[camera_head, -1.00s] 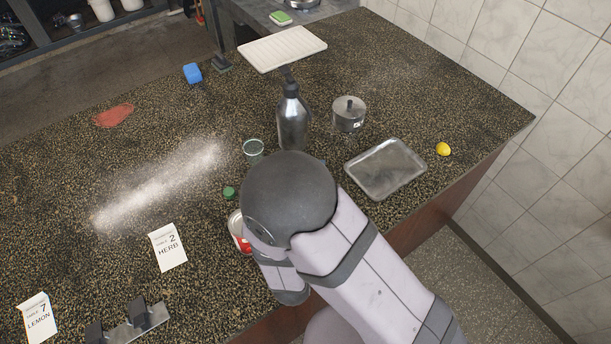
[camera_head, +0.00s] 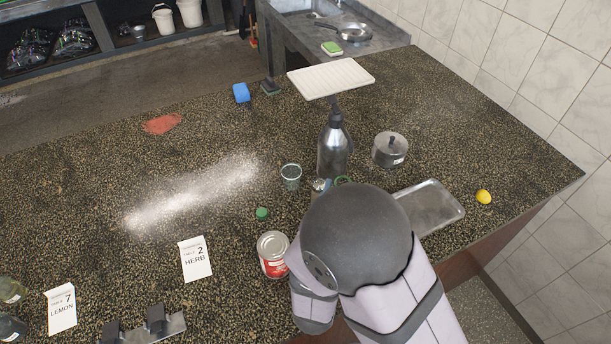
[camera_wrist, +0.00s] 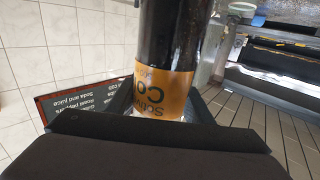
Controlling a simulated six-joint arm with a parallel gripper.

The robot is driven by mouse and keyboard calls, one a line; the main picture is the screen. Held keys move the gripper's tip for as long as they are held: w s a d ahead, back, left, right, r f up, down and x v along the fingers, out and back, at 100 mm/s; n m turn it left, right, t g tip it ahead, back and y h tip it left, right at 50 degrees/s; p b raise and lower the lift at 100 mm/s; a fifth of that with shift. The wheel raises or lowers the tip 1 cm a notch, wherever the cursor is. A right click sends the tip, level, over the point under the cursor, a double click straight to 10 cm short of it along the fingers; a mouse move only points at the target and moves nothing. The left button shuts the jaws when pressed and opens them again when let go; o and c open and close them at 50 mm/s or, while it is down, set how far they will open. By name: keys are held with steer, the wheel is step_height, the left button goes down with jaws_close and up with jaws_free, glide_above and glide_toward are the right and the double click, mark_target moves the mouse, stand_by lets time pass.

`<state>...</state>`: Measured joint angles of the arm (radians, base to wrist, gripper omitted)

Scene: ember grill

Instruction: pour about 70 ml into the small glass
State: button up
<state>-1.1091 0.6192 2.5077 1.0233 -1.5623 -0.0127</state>
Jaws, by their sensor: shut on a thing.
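The small glass (camera_head: 291,177) stands upright on the speckled counter, left of a tall metal bottle. No liquid can be made out in it. My gripper (camera_wrist: 155,125) is shut on a dark bottle (camera_wrist: 168,35) with an orange label, which fills the middle of the wrist view. The bottle's mouth is out of that view. In the head view my dark arm joint covers most of the gripper and the held bottle. A green cap (camera_head: 262,214) lies on the counter below the glass.
The tall metal bottle (camera_head: 333,148) stands close right of the glass, with a lidded pot (camera_head: 390,150) beyond it. A red-labelled can (camera_head: 273,256) stands beside my arm. A metal tray (camera_head: 440,207) and lemon (camera_head: 484,197) lie right. Pale powder (camera_head: 190,193) covers counter left.

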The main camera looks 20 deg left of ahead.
steer(key=shift+r, duration=2.05)
steer(key=w+a+n+g+y+b, duration=0.2)
steer(key=w+a+n+y+b, duration=0.15)
steer(key=a+b, duration=0.45)
steer(key=w+a+n+g+y+b, duration=0.25)
steer(key=a+y+b, duration=0.25)
steer(key=a+b, duration=0.35)
steer(key=w+a+n+g+y+b, duration=0.2)
steer(key=a+n+y+b, duration=0.15)
steer(key=a+b, duration=0.45)
step_height(320, 180, down, 10)
steer(key=shift+a+f, duration=0.15)
steer(key=shift+a, duration=0.1)
steer(key=shift+m, duration=0.25)
steer(key=shift+p, duration=0.7)
